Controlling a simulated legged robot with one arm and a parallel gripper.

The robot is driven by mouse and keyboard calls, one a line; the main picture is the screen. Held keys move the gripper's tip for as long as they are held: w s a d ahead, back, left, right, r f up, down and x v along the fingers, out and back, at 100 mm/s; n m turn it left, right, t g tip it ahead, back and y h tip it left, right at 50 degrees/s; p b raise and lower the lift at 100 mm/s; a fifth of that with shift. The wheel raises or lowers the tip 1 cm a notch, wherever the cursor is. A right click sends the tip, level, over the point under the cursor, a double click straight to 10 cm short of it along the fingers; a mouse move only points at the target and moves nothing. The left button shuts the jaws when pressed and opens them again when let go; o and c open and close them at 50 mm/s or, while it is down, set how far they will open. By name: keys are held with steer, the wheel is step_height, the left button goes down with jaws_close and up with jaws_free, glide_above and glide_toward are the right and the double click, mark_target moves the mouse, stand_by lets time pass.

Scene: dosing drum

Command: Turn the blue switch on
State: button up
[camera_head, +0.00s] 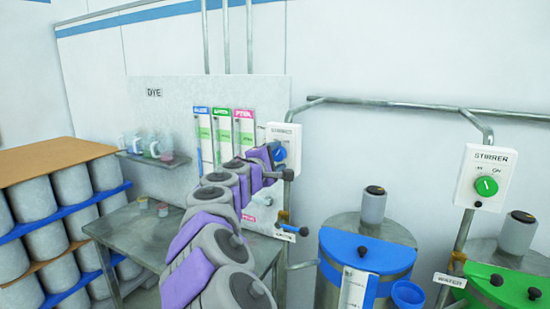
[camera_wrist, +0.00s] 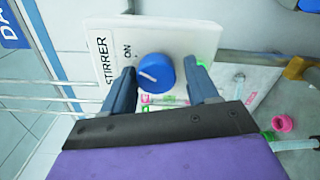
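The blue switch is a round blue knob (camera_wrist: 156,73) with a pale pointer line, on a white box (camera_wrist: 100,38) lettered STIRRER and ON. In the wrist view the box appears turned sideways. The knob also shows in the head view (camera_head: 279,154), partly behind my arm. My gripper (camera_wrist: 168,85) is open, with one finger on each side of the knob. A gap shows to the right finger; whether the left finger touches the knob I cannot tell. In the head view my gripper (camera_head: 266,158) is at the front of the box.
A second STIRRER box (camera_head: 486,170) with a green knob hangs at the right. Below stand a blue-lidded drum (camera_head: 367,249) and a green-lidded drum (camera_head: 505,284). Pipes (camera_head: 400,103) run along the wall. A metal table (camera_head: 130,235) and stacked pails (camera_head: 60,220) are at the left.

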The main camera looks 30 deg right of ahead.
steer(key=shift+o, duration=0.9)
steer(key=shift+r, duration=0.1)
steer(key=shift+s+a+r, duration=0.1)
steer(key=shift+s+a, duration=0.25)
steer(key=shift+a, duration=0.15)
steer(key=p+v, duration=0.2)
steer(key=v, duration=1.4)
steer(key=shift+a, duration=0.15)
